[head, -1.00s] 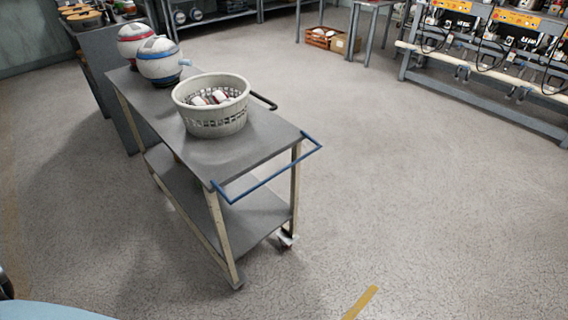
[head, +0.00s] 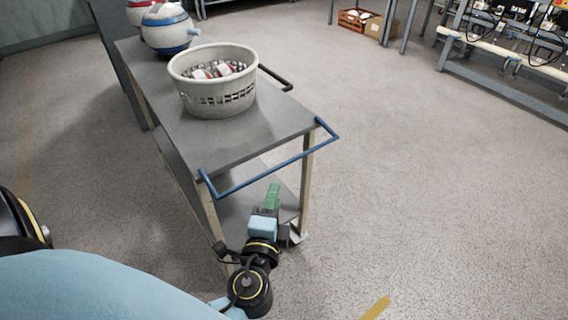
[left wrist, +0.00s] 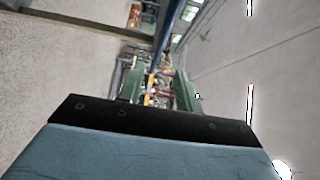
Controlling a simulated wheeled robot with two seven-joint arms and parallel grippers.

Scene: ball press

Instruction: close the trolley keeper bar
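The grey trolley (head: 250,139) stands in front of me, with a blue tubular bar (head: 265,170) sticking out from its near end. A black bar (head: 277,78) projects from its right side beside the basket. I cannot tell for sure which of them is the keeper bar. My left gripper (head: 272,195), with green fingers, is below the blue bar, at the near end of the trolley, apart from it. In the left wrist view its fingers (left wrist: 160,88) are spread with nothing between them, and the blue bar (left wrist: 166,30) shows beyond. My right gripper is not in view.
A pale basket (head: 213,82) with red-and-white items sits on the trolley top. A white, red and blue ball (head: 167,32) is behind it. Benches (head: 500,70) with equipment stand at the far right. The floor right of the trolley is clear.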

